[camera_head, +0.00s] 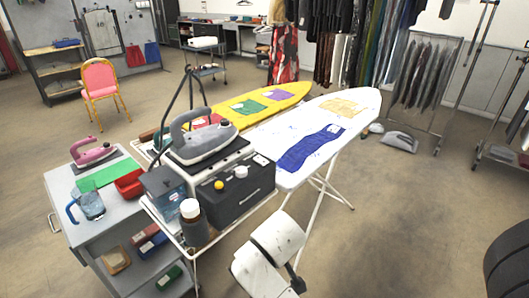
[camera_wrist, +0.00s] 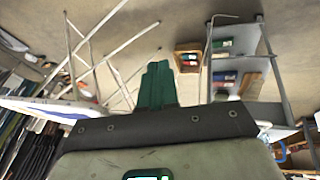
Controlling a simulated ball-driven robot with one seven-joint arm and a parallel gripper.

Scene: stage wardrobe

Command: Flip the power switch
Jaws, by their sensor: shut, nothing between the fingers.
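A dark steam station box (camera_head: 237,196) stands on a white wire stand in the middle of the head view. Its front carries a yellow knob (camera_head: 219,185) and a white knob (camera_head: 241,172). A grey iron (camera_head: 203,138) rests on top. I cannot make out which small part is the power switch. In the wrist view my gripper (camera_wrist: 158,68) shows as green fingers closed together, with nothing between them. The fingers are clear of the station, which I cannot make out in the wrist view. In the head view the fingertips cannot be told.
A white ironing board (camera_head: 350,119) with a blue cloth stands behind the station, and a yellow board (camera_head: 283,95) is beyond it. A grey cart (camera_head: 62,193) stands at left with a pink iron (camera_head: 93,152).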

